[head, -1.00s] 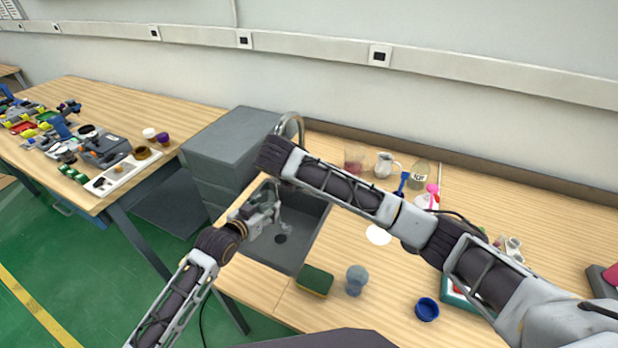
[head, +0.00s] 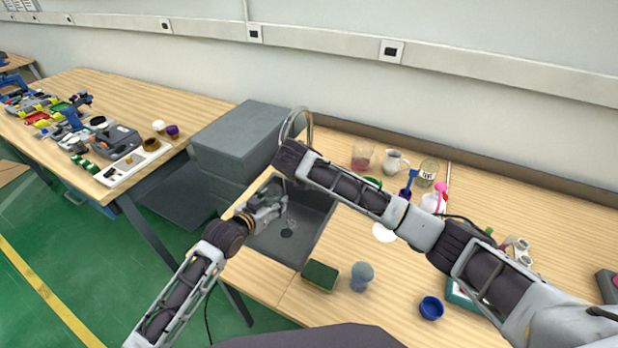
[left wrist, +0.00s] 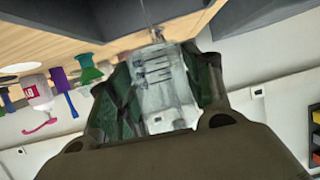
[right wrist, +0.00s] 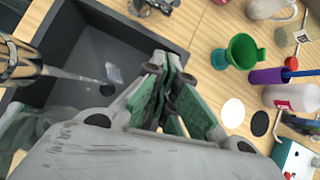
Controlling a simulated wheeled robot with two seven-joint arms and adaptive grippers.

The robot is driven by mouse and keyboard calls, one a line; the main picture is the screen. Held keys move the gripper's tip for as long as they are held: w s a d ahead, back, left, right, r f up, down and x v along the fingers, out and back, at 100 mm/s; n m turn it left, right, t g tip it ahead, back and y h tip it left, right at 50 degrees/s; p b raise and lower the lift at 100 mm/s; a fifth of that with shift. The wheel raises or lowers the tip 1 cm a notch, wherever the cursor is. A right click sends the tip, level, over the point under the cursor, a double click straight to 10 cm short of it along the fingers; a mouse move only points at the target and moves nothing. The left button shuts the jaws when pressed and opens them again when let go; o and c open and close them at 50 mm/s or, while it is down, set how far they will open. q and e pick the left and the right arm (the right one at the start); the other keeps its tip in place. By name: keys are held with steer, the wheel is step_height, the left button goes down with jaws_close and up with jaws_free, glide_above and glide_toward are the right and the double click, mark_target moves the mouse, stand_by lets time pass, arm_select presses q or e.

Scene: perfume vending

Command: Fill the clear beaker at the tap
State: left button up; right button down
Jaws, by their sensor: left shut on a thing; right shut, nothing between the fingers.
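My left gripper (head: 268,212) is over the grey sink, shut on the clear beaker. In the left wrist view the beaker (left wrist: 165,85), with graduation marks, is between its green-padded fingers. In the head view the beaker is hard to make out. The tap (head: 300,118) arches over the back of the sink. In the right wrist view its chrome spout (right wrist: 15,65) has a thin, pale streak leading from it, with a clear patch near the drain. It looks like water; whether any enters the beaker I cannot tell. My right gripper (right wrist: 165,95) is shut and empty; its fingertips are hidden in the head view.
A green and yellow sponge (head: 320,276) and a blue-grey object (head: 362,277) stand at the front. A green funnel (right wrist: 238,50), a white bottle (right wrist: 290,97) and a white jug (head: 395,160) stand right of the sink. A grey box (head: 240,140) is at its left.

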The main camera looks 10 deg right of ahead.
steer(key=w+d+f, duration=0.2)
steer(key=w, duration=0.3)
steer(key=shift+w+d, duration=0.3)
steer(key=shift+w, duration=0.1)
stand_by(0.5)
steer(key=shift+w+d+r, duration=0.1)
steer(key=shift+w+d, duration=0.05)
steer(key=shift+w, duration=0.05)
steer(key=shift+w+d+r+g+y, duration=0.2)
steer(key=shift+r+g+y, duration=0.1)
steer(key=shift+g, duration=0.2)
steer(key=w+d+r+g+y, duration=0.1)
steer(key=w+d+r+g, duration=0.1)
steer(key=w+d+r, duration=0.1)
steer(key=shift+w+y, duration=0.3)
steer(key=shift+w, duration=0.6)
